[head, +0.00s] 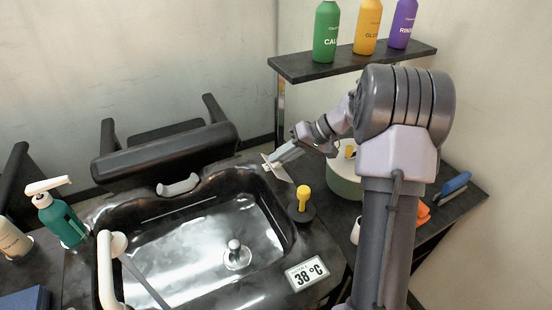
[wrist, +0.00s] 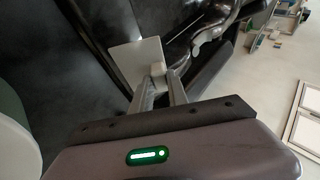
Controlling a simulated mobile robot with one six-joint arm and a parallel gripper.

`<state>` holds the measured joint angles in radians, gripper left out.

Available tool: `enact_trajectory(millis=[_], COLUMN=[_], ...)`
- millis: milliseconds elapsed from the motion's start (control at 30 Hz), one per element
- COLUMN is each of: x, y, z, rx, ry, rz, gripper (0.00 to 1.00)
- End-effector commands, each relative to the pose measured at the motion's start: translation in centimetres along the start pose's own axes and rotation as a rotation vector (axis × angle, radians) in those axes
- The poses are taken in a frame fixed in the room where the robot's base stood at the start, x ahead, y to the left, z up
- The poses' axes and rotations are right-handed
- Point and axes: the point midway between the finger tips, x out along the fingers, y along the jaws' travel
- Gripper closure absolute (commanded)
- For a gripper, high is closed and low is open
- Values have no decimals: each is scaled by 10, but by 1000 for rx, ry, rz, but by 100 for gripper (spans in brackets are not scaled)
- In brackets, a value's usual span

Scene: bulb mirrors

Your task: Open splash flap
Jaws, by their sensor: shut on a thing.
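The splash flap appears to be a pale flat plate (head: 278,172) at the back right rim of the black wash basin (head: 330,262). In the wrist view the plate (wrist: 134,62) stands just ahead of my fingers, with a small light tab (wrist: 158,70) at its edge. My gripper (head: 272,158) reaches in from the right. Its two fingers (wrist: 162,88) are closed on the flap by that tab. The fingers partly cover the tab, and the flap's hinge cannot be made out.
A yellow-topped knob (head: 304,194) stands on the basin's right rim, close to the flap. A shelf (head: 300,69) with green, yellow and purple bottles hangs above my arm. A black chair-like headrest (head: 165,152) lies left.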

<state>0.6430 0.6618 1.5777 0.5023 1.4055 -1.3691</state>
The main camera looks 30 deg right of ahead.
Motion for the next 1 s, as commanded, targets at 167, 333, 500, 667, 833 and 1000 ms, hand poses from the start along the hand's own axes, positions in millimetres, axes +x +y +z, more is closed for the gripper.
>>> enact_trajectory(millis=[167, 333, 500, 667, 833, 1000], x=[-6, -9, -11, -11, -11, -11], y=[5, 8, 10, 11, 11, 11], z=[-3, -4, -5, -5, -5, -4], rx=[43, 69, 84, 89, 90, 90], ry=[0, 0, 0, 0, -1, -1], rz=[-99, -163, -199, -212, -214, -214], gripper=[100, 100, 100, 100, 100, 100])
